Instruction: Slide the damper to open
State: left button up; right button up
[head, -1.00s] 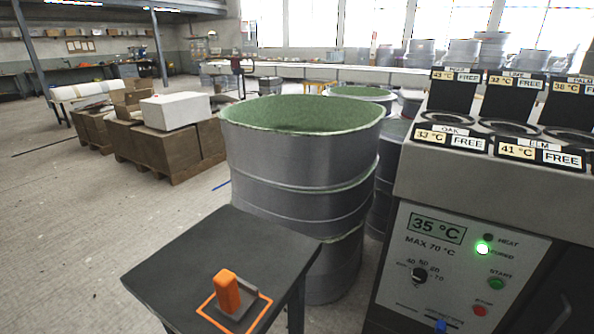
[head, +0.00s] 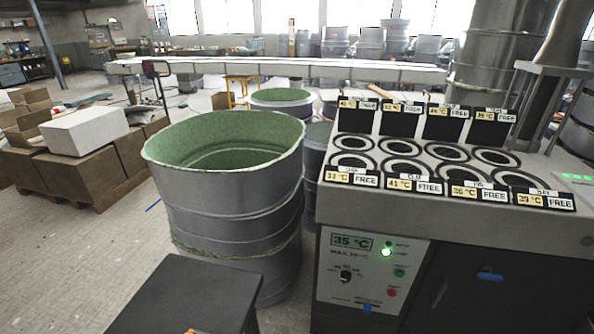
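A machine (head: 322,280) with a sloped top of round openings stands at the right. Its front panel (head: 336,262) has a 35 °C display, a lit green lamp, a black dial and green and red buttons. A small blue tab (head: 367,309) sits at the panel's lower edge, under small lettering that I cannot read. A second blue piece (head: 490,276) is on the dark front to its right. I cannot tell for certain which blue piece is the damper, or its position. Neither of my grippers is in view.
A dark table (head: 190,295) stands at the front left, with an orange tip (head: 190,331) at the bottom edge. A large grey drum (head: 225,215) with a green inside stands between it and the machine. Boxes (head: 80,175) are at the left. Floor at the lower left is clear.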

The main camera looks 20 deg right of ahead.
aim_at(366, 308)
jog(key=z, duration=1.15)
